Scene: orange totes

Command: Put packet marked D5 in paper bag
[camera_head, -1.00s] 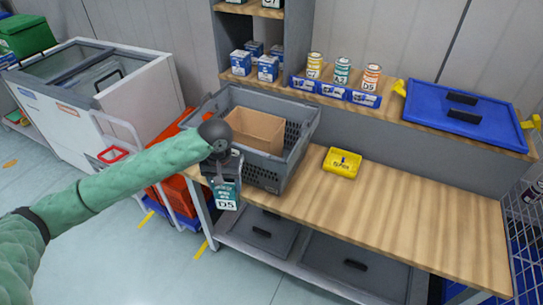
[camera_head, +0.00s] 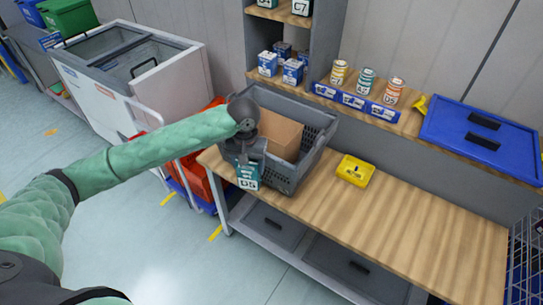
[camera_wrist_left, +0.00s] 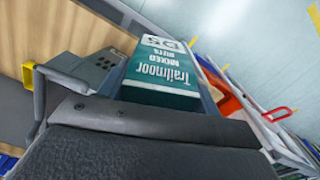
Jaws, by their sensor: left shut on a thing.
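The D5 packet (camera_head: 247,176), teal with a white label, hangs from my left gripper (camera_head: 246,156) at the near left corner of the grey basket. My left gripper is shut on it. In the left wrist view the packet (camera_wrist_left: 163,72) shows upside-down text reading "Trailmoor mixed nuts", between the fingers (camera_wrist_left: 150,85). The paper bag (camera_head: 284,138) is brown and stands inside the grey basket (camera_head: 302,170). My left forearm and gripper hide its left part, and its inside is not clear. My right gripper is not in view.
The basket sits at the left end of a wooden bench (camera_head: 400,225). A yellow box (camera_head: 355,170) lies to its right. Cans (camera_head: 366,82) and blue cartons (camera_head: 268,64) stand on the shelf behind. A blue lid (camera_head: 482,142) lies at right. The bench's right side is clear.

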